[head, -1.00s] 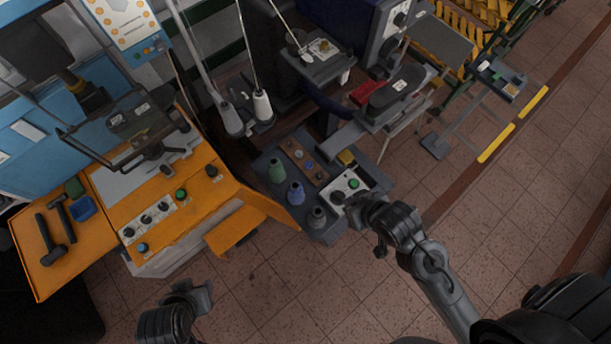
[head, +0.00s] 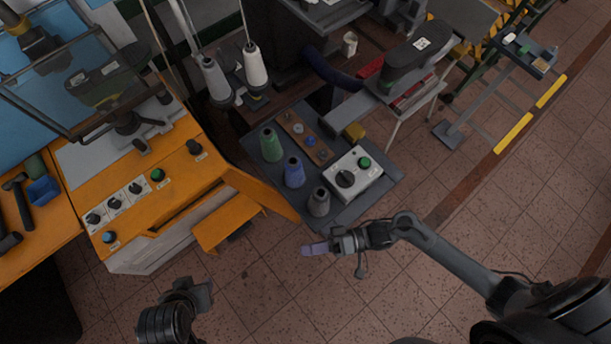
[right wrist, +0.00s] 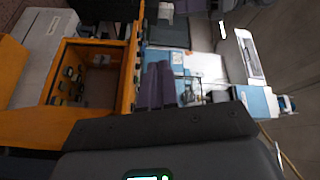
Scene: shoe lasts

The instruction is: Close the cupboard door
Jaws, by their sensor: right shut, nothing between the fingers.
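The orange machine cabinet (head: 180,215) stands left of centre in the head view. Its orange cupboard door (head: 262,192) stands open, swung out toward the floor. The right wrist view shows the open cupboard (right wrist: 88,72), with small dark and green items inside. My right gripper (head: 312,248) is shut and empty, pointing left, below the door's free end and apart from it. Its fingers (right wrist: 160,85) also show in the right wrist view. My left gripper (head: 202,292) is low in the head view, below the cabinet; its finger opening is unclear.
A dark stand (head: 345,215) with green, blue and grey thread cones and a white control box (head: 354,175) is close to the door's right side. An orange ledge (head: 225,222) juts from the cabinet. The tiled floor (head: 270,290) below is clear.

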